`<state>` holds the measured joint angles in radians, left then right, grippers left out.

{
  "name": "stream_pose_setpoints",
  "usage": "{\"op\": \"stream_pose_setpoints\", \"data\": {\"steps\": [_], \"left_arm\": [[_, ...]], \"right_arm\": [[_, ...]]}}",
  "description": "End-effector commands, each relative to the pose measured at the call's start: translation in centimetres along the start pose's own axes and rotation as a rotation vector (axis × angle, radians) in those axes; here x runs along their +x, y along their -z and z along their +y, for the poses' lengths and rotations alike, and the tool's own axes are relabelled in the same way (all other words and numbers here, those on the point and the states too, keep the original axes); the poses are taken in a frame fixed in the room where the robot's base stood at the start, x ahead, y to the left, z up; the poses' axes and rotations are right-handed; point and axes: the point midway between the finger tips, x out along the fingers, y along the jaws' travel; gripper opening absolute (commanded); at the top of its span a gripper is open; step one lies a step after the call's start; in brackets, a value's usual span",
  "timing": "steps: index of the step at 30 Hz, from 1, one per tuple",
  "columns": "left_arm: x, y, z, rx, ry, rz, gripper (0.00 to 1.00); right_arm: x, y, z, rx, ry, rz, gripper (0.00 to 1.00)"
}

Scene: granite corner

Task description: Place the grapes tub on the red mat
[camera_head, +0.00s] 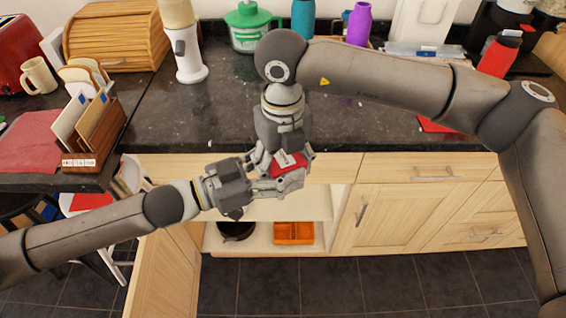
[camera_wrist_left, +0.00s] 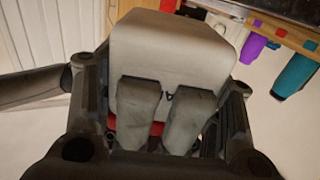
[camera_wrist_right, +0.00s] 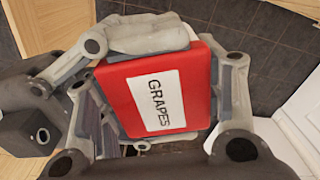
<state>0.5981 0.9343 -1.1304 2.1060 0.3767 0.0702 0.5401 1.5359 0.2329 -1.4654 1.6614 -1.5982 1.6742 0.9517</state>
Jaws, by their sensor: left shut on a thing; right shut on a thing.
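The grapes tub (camera_head: 291,164), with a red lid, is held in front of the counter edge, above the open cabinet. In the right wrist view its red face with the GRAPES label (camera_wrist_right: 155,102) fills the middle, between the fingers. My right gripper (camera_head: 284,158) comes down from above and is shut on the tub. My left gripper (camera_head: 277,184) reaches in from the left and is also shut on it. The left wrist view shows a pale body of the tub (camera_wrist_left: 175,55). A red mat (camera_head: 40,142) lies on the left counter, partly behind a wooden rack.
A wooden rack with cards (camera_head: 98,135) stands near the left counter's edge. A white bottle (camera_head: 188,60) and green-lidded jug (camera_head: 250,35) stand behind. Another flat red piece (camera_head: 432,126) shows under my right arm. The counter's middle is mostly clear.

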Motion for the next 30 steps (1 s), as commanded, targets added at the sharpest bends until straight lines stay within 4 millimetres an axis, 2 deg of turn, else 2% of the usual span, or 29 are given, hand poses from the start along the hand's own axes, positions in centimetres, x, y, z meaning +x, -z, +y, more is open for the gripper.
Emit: {"op": "stream_pose_setpoints", "data": {"steps": [1,2,7,20,25,30], "left_arm": [[0.0,0.1,0.0,0.001,-0.001,0.002,0.34],[0.0,0.1,0.0,0.001,-0.001,0.002,0.64],[0.0,0.1,0.0,0.001,-0.001,0.001,0.85],[-0.4,0.0,0.0,0.0,0.001,-0.001,0.85],[-2.3,-0.1,-0.1,0.0,0.001,-0.003,0.85],[-5.2,-0.2,-0.1,-0.001,0.002,-0.004,0.85]], "right_arm": [[0.0,0.0,0.0,-0.001,-0.001,0.0,0.34],[-0.1,0.0,0.0,-0.001,-0.001,-0.001,0.34],[-0.1,0.0,0.0,-0.001,-0.001,-0.001,0.34],[-0.1,0.0,0.0,-0.001,-0.001,-0.001,0.34],[-0.1,0.0,0.0,-0.001,-0.001,-0.001,0.34],[-0.1,0.0,0.0,-0.001,-0.001,-0.001,0.34]]}}
